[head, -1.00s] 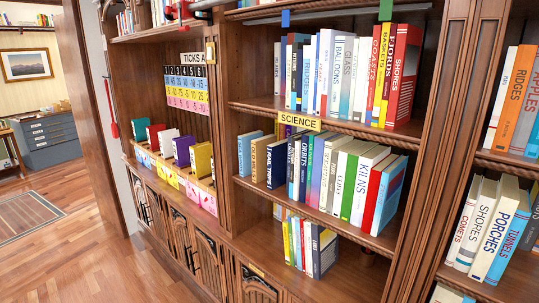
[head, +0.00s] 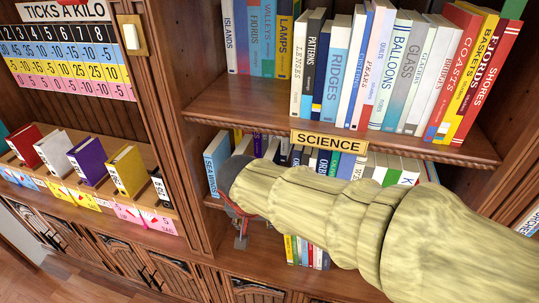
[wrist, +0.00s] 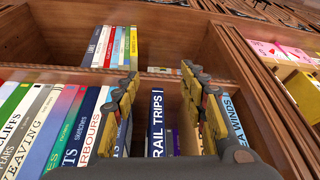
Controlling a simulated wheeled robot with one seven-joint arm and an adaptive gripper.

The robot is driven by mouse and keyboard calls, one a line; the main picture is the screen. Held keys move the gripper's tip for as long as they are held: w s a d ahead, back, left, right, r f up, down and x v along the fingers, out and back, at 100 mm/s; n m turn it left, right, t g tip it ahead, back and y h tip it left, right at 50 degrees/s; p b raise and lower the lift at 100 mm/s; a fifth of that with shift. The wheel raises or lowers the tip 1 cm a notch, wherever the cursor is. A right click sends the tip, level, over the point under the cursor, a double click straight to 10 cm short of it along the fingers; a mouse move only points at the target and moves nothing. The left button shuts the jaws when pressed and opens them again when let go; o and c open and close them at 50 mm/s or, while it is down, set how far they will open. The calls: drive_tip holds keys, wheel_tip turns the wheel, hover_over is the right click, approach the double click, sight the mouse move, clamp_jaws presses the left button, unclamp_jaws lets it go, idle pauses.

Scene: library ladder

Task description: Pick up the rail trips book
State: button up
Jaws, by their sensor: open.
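The rail trips book (wrist: 157,125) is a dark navy book with pale spine lettering, standing upright among other books. In the wrist view it shows between the two fingers of my gripper (wrist: 160,75). The gripper is open, with one finger on each side of the book's place in the view and nothing held. I cannot tell whether the fingers touch any books. In the head view my arm covers the book, and only a small part of my gripper (head: 240,240) shows below the wrist.
A blue book (wrist: 232,120) stands right of the fingers in the wrist view, with several other books (wrist: 60,120) on the left. The SCIENCE sign (head: 329,142) marks the shelf edge above my arm. A price rack (head: 150,210) with coloured books is at left.

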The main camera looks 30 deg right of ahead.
drive_tip(key=w+d+m+p, duration=0.2)
drive_tip(key=w+d+p, duration=0.4)
drive_tip(key=w+d, duration=0.4)
drive_tip(key=shift+w+d+f+g+h, duration=0.3)
drive_tip(key=shift+w+d, duration=0.05)
drive_tip(key=shift+w, duration=0.2)
drive_tip(key=shift+c, duration=1)
clamp_jaws()
drive_tip(key=shift+r, duration=0.1)
